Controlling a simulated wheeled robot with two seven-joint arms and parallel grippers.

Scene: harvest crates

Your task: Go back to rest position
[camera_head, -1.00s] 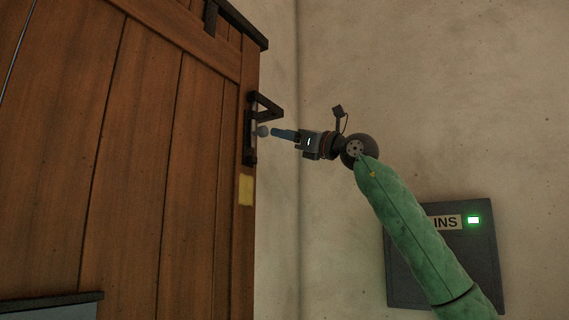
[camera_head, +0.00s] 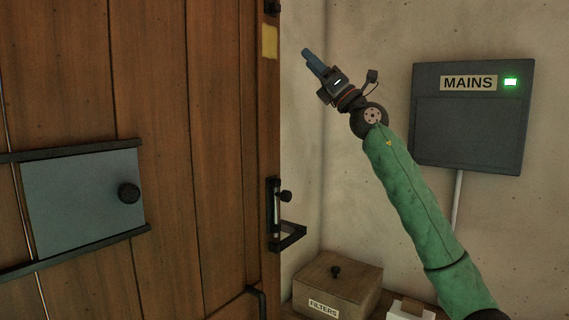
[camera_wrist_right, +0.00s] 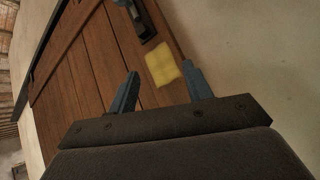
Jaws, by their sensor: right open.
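My right gripper (camera_head: 312,62) is raised at the upper middle of the head view, in front of the pale wall and just right of the wooden door's edge. In the right wrist view its two blue-grey fingers (camera_wrist_right: 160,90) stand apart with nothing between them. It touches nothing that I can see. My green-sleeved right arm (camera_head: 415,195) comes up from the lower right. My left gripper does not show in any view.
The wooden door (camera_head: 190,190) fills the left, with a grey sliding panel (camera_head: 80,200), a black latch (camera_head: 274,205) and a yellow patch (camera_head: 269,42). A grey MAINS box (camera_head: 468,130) with a green light hangs right. A FILTERS box (camera_head: 338,284) and a small pale block (camera_head: 410,309) sit below.

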